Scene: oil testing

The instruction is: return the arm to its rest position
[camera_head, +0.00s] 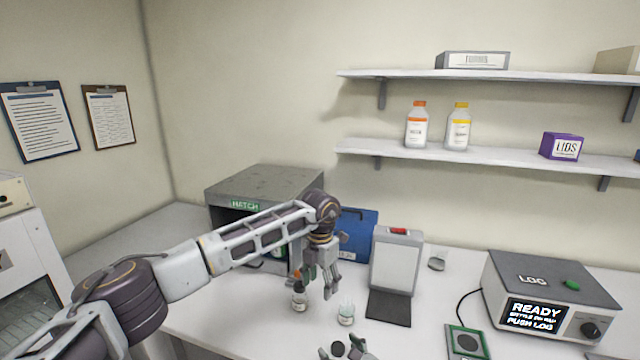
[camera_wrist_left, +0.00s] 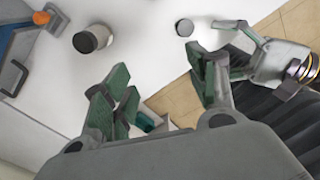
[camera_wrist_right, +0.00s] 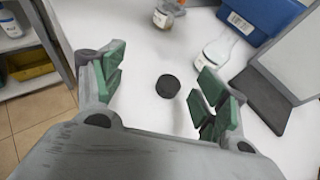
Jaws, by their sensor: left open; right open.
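My left arm reaches in from the left in the head view. Its gripper (camera_head: 326,280) is open and empty above the bench, near a small dark bottle (camera_head: 299,298) and a small clear container (camera_head: 346,314). The left wrist view shows its fingers (camera_wrist_left: 162,90) spread with nothing held. My right gripper (camera_head: 341,351) shows only in part at the bottom edge of the head view. In the right wrist view its fingers (camera_wrist_right: 158,85) are open and empty, with a black round cap (camera_wrist_right: 168,86) on the bench seen between them.
A LOG device (camera_head: 550,290) and a small pad (camera_head: 466,342) are at the right. Shelves (camera_head: 480,153) hang above.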

